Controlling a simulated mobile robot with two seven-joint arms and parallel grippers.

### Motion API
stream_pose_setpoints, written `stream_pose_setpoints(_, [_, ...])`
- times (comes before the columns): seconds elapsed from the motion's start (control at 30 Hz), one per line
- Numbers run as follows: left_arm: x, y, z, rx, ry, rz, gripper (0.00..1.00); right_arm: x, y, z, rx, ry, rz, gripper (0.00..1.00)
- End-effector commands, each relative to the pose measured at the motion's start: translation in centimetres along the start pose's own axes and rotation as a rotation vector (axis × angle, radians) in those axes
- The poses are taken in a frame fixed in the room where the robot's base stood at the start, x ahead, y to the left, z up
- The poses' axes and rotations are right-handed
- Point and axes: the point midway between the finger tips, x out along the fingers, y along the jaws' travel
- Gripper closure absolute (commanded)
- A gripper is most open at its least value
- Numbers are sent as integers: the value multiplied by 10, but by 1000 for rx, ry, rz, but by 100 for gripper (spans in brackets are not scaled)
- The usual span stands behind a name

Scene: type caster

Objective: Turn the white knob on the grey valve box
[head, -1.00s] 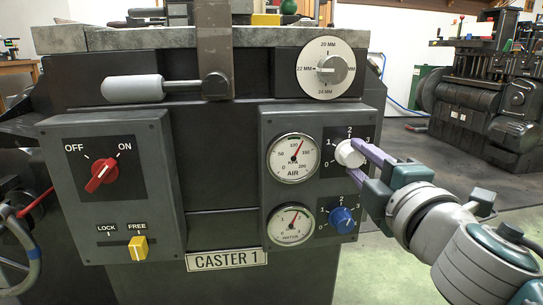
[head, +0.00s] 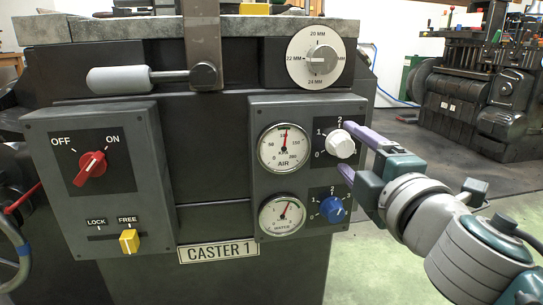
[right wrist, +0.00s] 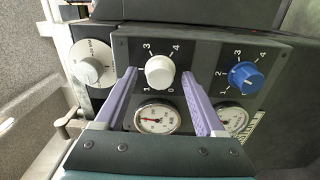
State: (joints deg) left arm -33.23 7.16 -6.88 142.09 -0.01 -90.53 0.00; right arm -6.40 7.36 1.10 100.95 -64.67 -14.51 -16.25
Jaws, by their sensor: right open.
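The white knob (head: 341,144) sits upper right on the grey valve box (head: 262,112), beside the AIR gauge (head: 284,148). Its dial is numbered from 0. I cannot tell exactly where the knob points. My right gripper (head: 346,150) is open at the box's right side, its purple fingers spread above and below the knob's height. In the right wrist view the knob (right wrist: 159,72) shows between the two fingertips, with a gap on each side. Nothing is held. The AIR needle points nearly straight up. My left gripper is not in view.
A blue knob (head: 332,209) and a water gauge (head: 282,215) sit just below. A round mm dial (head: 316,58) is above. A lever with a grey handle (head: 124,79) and a switch box (head: 100,180) are at left. Floor at the right is open.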

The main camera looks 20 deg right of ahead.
Motion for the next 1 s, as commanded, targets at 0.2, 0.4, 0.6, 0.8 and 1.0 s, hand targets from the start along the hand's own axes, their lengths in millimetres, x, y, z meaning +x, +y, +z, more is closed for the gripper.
stream_pose_setpoints(0.2, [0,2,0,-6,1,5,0,-39,-2,0,3,-2,-5,28])
stream_pose_setpoints(0.4, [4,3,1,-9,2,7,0,-74,-2,0,2,-2,-4,28])
stream_pose_setpoints(0.6, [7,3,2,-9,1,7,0,-90,-1,0,1,-1,-1,28])
stream_pose_setpoints(0.8, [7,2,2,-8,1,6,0,-92,0,0,0,-1,0,28])
stream_pose_setpoints(1.0, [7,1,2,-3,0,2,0,-92,0,0,0,0,-1,28])
